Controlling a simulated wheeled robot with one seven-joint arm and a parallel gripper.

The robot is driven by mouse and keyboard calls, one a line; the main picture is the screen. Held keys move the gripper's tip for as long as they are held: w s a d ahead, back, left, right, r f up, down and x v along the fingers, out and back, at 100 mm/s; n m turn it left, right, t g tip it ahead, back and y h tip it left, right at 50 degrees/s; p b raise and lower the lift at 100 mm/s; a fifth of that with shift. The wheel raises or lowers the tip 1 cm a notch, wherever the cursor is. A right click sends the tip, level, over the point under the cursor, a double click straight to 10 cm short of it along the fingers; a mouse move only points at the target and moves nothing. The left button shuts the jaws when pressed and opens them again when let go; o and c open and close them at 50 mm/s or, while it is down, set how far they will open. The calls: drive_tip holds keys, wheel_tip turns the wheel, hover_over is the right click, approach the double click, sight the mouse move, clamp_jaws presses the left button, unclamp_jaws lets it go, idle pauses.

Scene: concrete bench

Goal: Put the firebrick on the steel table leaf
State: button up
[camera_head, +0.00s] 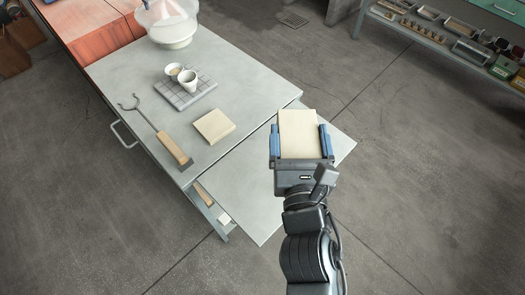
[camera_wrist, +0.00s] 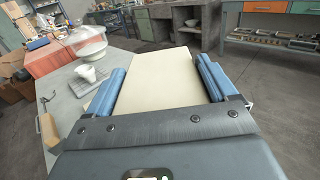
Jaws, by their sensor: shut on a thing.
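My gripper (camera_head: 299,138) has its two blue-padded fingers shut on the sides of a cream firebrick (camera_head: 298,127). In the wrist view the firebrick (camera_wrist: 160,78) extends forward between the blue fingers. The steel table leaf (camera_head: 255,195) is the grey panel pulled out at the right side of the grey table (camera_head: 235,75). The gripper and firebrick appear over the leaf's far right part and hide some of it. I cannot tell the exact gap beneath the firebrick.
A similar cream block (camera_head: 213,126) lies on the table, with a wooden-handled fork tool (camera_head: 165,140) beside it. The leaf's near part is clear.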

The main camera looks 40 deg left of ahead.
drive_tip(key=s+a+f+b, duration=0.1)
drive_tip(key=a+f+b, duration=0.1)
drive_tip(key=a, duration=0.1)
drive_tip(key=s+a+f+b, duration=0.2)
drive_tip(key=a+b, duration=0.1)
drive_tip(key=s+a+f+b, duration=0.1)
drive_tip(key=a+f+b, duration=0.1)
drive_tip(key=a, duration=0.1)
drive_tip(key=shift+s+a+f+b, duration=0.2)
drive_tip(key=shift+a+f+b, duration=0.05)
drive_tip(key=shift+f+b, duration=1.2)
drive_tip(key=shift+f, duration=0.75)
drive_tip(key=o, duration=1.2)
drive_tip(key=shift+f, duration=0.15)
drive_tip(key=shift+o, duration=0.2)
drive_tip(key=shift+r, duration=0.2)
drive_tip(key=v, duration=1.2)
drive_tip(key=shift+b, duration=0.4)
drive_tip(key=shift+f, duration=0.1)
